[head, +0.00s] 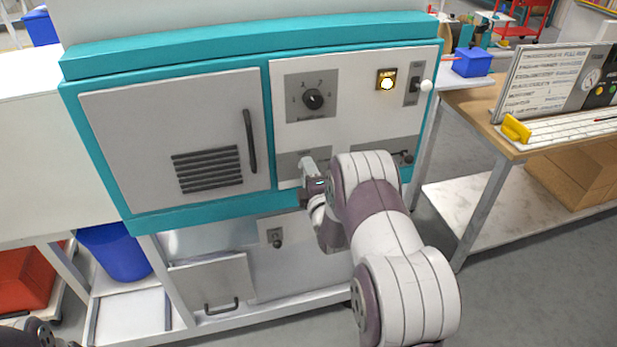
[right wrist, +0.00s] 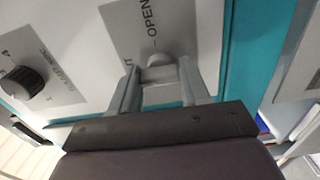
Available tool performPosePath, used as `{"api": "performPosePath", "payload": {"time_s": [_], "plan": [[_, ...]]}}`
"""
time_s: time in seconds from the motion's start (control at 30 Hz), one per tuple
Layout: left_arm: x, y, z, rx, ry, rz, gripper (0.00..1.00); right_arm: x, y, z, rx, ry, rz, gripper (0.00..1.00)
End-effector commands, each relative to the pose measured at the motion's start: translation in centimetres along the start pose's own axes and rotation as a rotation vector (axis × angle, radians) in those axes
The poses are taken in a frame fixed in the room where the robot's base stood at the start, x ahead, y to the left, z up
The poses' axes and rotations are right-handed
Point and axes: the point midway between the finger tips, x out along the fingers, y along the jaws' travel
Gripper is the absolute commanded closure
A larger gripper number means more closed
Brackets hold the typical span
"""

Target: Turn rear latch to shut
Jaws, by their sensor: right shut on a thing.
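My right gripper (head: 311,184) is at the grey latch plate (head: 291,164) low on the white panel of the teal cabinet. In the right wrist view its two fingers (right wrist: 158,88) are closed around a light grey latch handle (right wrist: 157,62). The plate (right wrist: 135,25) there carries the word OPEN beside a tick mark. A second label is mostly hidden, and I cannot tell the handle's exact angle. In the head view the gripper and arm hide most of the latch. My left gripper is not in view.
A dial (head: 313,98) sits above the latch, with a lit button (head: 386,80) and a toggle switch (head: 414,90) to its right. A dark lever (head: 405,157) is right of my wrist. The vented door (head: 180,120) with its handle (head: 249,140) is at left.

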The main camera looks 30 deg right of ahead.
Motion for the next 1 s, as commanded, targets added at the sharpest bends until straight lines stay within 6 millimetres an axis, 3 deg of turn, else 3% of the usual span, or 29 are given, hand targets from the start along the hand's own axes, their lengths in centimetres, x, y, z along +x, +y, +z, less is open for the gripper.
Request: {"api": "performPosePath", "payload": {"time_s": [0.6, 0.63, 0.7, 1.0], "plan": [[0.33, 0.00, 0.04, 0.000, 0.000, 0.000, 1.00, -0.18, -0.46, -0.12, -0.041, 0.003, -0.011, 0.84], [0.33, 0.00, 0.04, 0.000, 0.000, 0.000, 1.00, -0.19, -0.46, -0.12, -0.041, 0.003, -0.011, 0.51], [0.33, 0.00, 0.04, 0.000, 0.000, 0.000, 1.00, -0.17, -0.43, -0.12, -0.041, 0.003, -0.010, 0.28], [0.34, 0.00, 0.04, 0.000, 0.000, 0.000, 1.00, -0.18, -0.21, -0.04, -0.040, 0.001, -0.005, 0.28]]}}
